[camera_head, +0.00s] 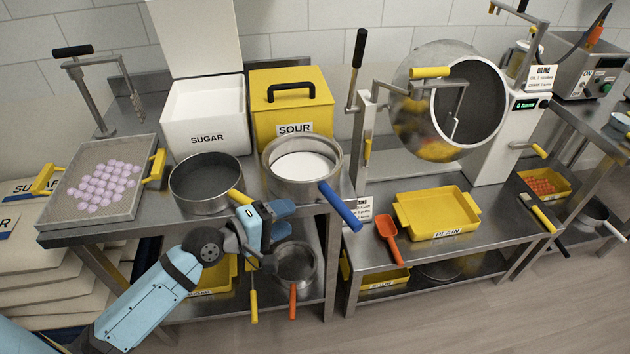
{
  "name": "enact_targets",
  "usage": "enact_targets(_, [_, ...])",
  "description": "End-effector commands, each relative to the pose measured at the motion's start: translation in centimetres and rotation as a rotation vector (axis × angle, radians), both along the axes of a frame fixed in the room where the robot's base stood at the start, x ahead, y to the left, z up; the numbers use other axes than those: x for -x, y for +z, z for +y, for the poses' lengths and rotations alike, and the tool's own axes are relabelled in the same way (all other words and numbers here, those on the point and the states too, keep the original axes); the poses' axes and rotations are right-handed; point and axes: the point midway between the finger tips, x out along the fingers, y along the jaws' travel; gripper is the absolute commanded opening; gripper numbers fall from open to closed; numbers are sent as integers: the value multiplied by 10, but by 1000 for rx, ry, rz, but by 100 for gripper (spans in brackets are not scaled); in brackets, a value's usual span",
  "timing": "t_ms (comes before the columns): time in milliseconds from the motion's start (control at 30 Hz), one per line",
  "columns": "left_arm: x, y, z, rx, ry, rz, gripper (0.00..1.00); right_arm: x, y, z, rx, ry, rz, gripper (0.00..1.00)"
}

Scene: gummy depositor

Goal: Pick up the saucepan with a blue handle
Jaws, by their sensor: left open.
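The saucepan (292,187) with a blue handle (340,207) stands on the left steel table, in front of the yellow SOUR box. It is metal and holds something white. Its handle points toward the lower right, past the table's front edge. My left gripper (285,218) is open and empty. In the picture it is just below the saucepan and left of the blue handle, apart from the handle. My right gripper is not in view.
A pan with a yellow handle (205,206) stands left of the saucepan. A white SUGAR bin (204,138) and the SOUR box (290,105) stand behind. A tray of pink pieces (70,205) lies at left. A second table (480,232) holds a yellow PLAIN tray and an orange scoop.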

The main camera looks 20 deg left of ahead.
Motion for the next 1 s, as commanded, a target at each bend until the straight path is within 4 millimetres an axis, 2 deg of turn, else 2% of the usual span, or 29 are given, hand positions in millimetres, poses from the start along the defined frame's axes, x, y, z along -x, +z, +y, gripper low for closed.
enact_targets(400, [-61,-12,-38,5,0,0,56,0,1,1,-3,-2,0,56])
enact_targets(633, [-74,-15,-47,2,0,0,56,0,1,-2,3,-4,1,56])
enact_targets(900, [-105,-19,-70,2,0,0,56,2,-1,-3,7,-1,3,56])
enact_targets(1000, [-110,-21,-73,1,0,2,56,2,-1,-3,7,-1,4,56])
